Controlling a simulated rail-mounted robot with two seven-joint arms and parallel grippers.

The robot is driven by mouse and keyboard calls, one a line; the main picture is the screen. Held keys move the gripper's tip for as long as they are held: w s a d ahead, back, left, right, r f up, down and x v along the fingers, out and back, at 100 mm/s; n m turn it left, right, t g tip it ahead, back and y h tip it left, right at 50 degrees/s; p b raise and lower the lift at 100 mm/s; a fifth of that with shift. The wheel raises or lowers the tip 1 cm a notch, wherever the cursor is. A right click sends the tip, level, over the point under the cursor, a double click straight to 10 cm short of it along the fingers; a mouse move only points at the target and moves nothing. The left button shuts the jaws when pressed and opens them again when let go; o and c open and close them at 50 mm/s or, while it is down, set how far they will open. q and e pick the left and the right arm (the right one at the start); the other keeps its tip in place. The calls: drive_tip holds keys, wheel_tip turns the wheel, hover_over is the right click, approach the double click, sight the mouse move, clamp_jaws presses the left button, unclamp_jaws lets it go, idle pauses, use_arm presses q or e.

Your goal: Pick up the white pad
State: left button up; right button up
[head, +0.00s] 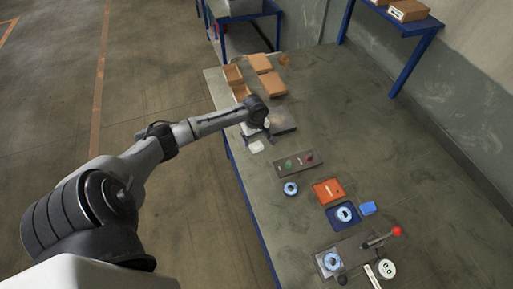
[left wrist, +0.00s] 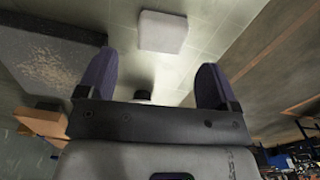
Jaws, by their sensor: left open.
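The white pad (head: 256,147) lies on the workbench near its left edge in the head view. In the left wrist view the white pad (left wrist: 163,31) is a pale square at the top, beyond my fingertips. My left gripper (head: 257,131) is just beside the pad, partly hidden by its own arm in the head view. In the left wrist view my left gripper (left wrist: 155,72) has its two dark fingers wide apart with nothing between them, and the pad is not between them. My right gripper is in neither view.
A dark grey plate (head: 284,119) lies right of my left gripper. Cardboard boxes (head: 272,84) stand behind it. A button panel (head: 298,163), an orange tray (head: 329,190), a blue tray (head: 334,222) and flap discs (head: 290,188) lie nearer. Bare bench (head: 375,130) is free at right.

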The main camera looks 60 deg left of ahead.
sight(255, 143)
use_arm(q)
drive_tip(key=shift+a+f+b, duration=0.2)
drive_tip(key=shift+f+b, duration=0.15)
drive_tip(key=shift+f, duration=2.2)
drive_tip(key=c, duration=1)
drive_tip(key=shift+r, duration=0.1)
wheel_tip(255, 143, up, 4)
drive_tip(key=shift+p, duration=0.35)
drive_tip(key=w+d+r, duration=0.6)
drive_tip(key=d, duration=0.3)
drive_tip(key=shift+w+d+r, duration=0.35)
drive_tip(key=shift+r, duration=0.05)
